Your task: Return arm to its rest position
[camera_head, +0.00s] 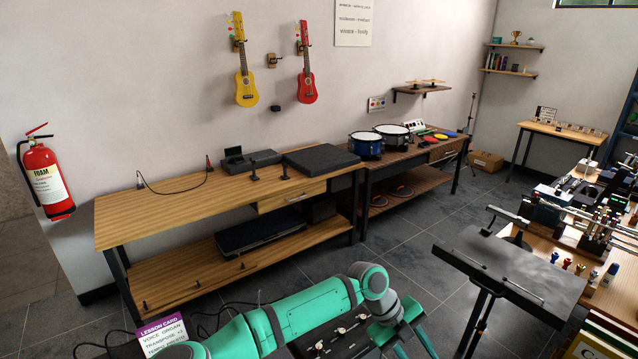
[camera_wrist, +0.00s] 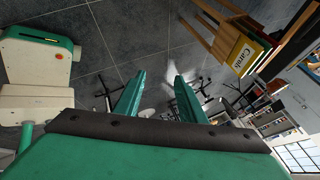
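My green arm (camera_head: 300,314) stretches across the bottom of the head view, bent at a joint on its right. My gripper (camera_wrist: 160,76) shows in the wrist view with its two green fingers apart and nothing between them. Grey floor tiles lie beyond the fingertips. In the head view the hand end is low, near the bottom edge, and partly cut off.
A wooden workbench (camera_head: 180,207) stands behind the arm at left. A black music stand (camera_head: 510,270) is close on the right, beside a cluttered table. Grey floor (camera_head: 400,250) is open between the benches and the stand. A lesson card (camera_head: 163,335) shows at bottom left.

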